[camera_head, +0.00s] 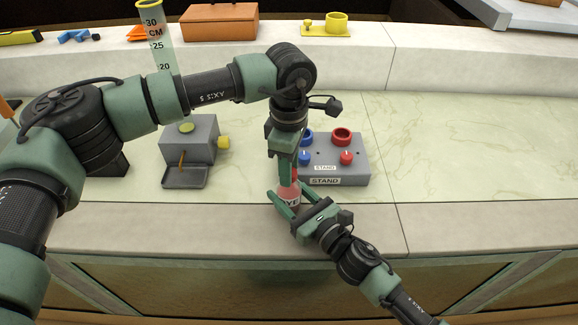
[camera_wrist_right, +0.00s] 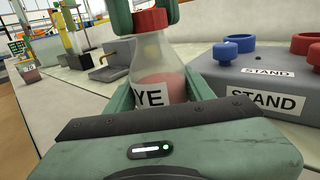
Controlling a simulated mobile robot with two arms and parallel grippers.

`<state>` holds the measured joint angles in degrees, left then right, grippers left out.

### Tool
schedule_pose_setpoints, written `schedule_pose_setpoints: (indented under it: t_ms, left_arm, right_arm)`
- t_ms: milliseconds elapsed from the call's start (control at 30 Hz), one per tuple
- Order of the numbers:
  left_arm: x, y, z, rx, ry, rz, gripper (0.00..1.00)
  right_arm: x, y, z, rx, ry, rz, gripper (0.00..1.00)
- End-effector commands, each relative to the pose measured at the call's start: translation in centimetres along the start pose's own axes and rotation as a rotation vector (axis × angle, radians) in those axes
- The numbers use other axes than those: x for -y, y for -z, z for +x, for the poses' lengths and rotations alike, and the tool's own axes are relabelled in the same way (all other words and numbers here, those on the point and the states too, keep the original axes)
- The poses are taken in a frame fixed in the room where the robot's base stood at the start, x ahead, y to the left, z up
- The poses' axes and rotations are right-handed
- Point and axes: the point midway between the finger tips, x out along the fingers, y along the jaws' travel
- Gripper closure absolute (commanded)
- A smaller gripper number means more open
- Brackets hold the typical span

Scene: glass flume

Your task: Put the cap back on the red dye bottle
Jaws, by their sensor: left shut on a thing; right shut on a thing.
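The red dye bottle (camera_head: 291,199) is a clear flask with reddish liquid and a label reading "YE". It stands upright at the front of the bench and also shows in the right wrist view (camera_wrist_right: 165,82). My right gripper (camera_head: 284,197) is shut around its body. The red cap (camera_wrist_right: 150,21) is at the top of the bottle's neck, between the fingers of my left gripper (camera_wrist_right: 148,14), which points down from above. The cap appears to touch the neck; whether it is fully seated I cannot tell. In the head view the left fingers mostly hide the cap.
A grey stand (camera_head: 335,172) with blue and red rings and knobs is just right of the bottle. A grey box (camera_head: 190,140) with a yellow knob stands to the left. A graduated cylinder (camera_head: 160,40) is behind my left arm. The bench at right is clear.

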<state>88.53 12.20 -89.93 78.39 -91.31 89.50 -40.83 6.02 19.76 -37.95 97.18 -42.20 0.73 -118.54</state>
Motion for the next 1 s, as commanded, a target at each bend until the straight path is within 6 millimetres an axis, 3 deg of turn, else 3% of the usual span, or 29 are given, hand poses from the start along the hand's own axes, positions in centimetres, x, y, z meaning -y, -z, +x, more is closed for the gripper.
schedule_pose_setpoints:
  t_ms: [233,433,467,533,867,1000]
  left_arm:
    - [-0.1,0.1,0.0,-0.002,-0.002,0.546,1.0]
    - [-0.1,0.1,0.0,-0.002,-0.002,0.602,1.0]
    - [-0.1,0.1,0.0,-0.002,-0.002,0.602,0.57]
    - [-0.1,0.1,0.0,-0.002,-0.002,0.602,0.4]
    - [-0.1,0.0,-0.1,-0.001,-0.001,0.601,0.4]
    - [-0.1,0.0,-1.3,-0.002,-0.002,0.601,0.4]
  right_arm:
    - [-0.1,0.0,0.0,0.0,-0.002,0.0,1.0]
    - [-0.1,0.0,0.0,0.0,-0.002,0.0,1.0]
    - [-0.1,0.0,0.0,0.0,-0.002,0.0,1.0]
    - [-0.1,0.0,0.0,0.0,-0.002,0.0,1.0]
    - [0.0,0.0,0.0,0.0,-0.001,0.0,1.0]
    - [0.0,0.0,0.0,0.0,-0.001,0.0,1.0]
